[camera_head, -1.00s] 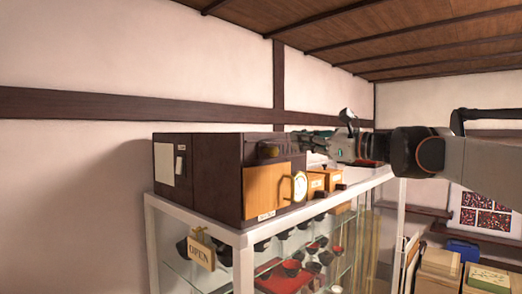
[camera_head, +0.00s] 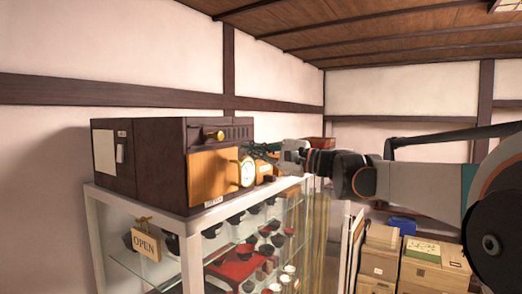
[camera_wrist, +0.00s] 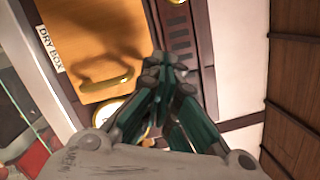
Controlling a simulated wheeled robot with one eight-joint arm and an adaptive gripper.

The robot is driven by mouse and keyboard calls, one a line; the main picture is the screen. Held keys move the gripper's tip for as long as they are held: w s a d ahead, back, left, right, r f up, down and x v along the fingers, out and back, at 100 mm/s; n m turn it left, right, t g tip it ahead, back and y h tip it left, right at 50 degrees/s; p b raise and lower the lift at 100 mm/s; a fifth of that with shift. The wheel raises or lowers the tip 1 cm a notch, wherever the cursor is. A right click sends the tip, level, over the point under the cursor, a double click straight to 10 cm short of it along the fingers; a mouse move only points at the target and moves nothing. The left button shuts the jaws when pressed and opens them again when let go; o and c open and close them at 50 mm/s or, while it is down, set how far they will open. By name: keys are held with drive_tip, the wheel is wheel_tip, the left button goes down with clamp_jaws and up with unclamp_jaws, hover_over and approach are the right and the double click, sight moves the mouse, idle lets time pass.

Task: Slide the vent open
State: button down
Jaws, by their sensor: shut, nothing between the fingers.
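The dark brown dry box (camera_head: 158,165) stands on top of a glass display case, with an orange-brown door on its front. The vent is a dark slotted strip (camera_head: 238,133) above the door, with a brass knob (camera_head: 213,135) at its left end. In the wrist view the slots (camera_wrist: 180,38) lie just beyond my fingertips, and the knob (camera_wrist: 176,2) is cut by the top edge. My gripper (camera_head: 250,150) is shut and empty, at the right end of the box front, below the slots. In the wrist view its fingertips (camera_wrist: 168,64) overlap the strip; contact cannot be told.
A brass door handle (camera_wrist: 107,83) and a round dial (camera_head: 247,171) stick out near my gripper. The glass case (camera_head: 190,215) holds bowls and bears an OPEN sign (camera_head: 146,245). Cardboard boxes (camera_head: 382,250) stand at right. The space above the dry box is clear.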

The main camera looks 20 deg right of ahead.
sight(212, 140)
drive_tip(key=a, duration=0.1)
drive_tip(key=a+r+p, duration=0.1)
drive_tip(key=a, duration=0.1)
drive_tip(key=a+r, duration=0.1)
drive_tip(key=shift+s+a, duration=0.2)
drive_tip(key=shift+s, duration=0.05)
drive_tip(key=shift+s, duration=0.1)
drive_tip(key=shift+s+a+r, duration=0.15)
drive_tip(key=shift+s+a, duration=0.4)
drive_tip(key=shift+a, duration=0.35)
drive_tip(key=shift+w, duration=0.1)
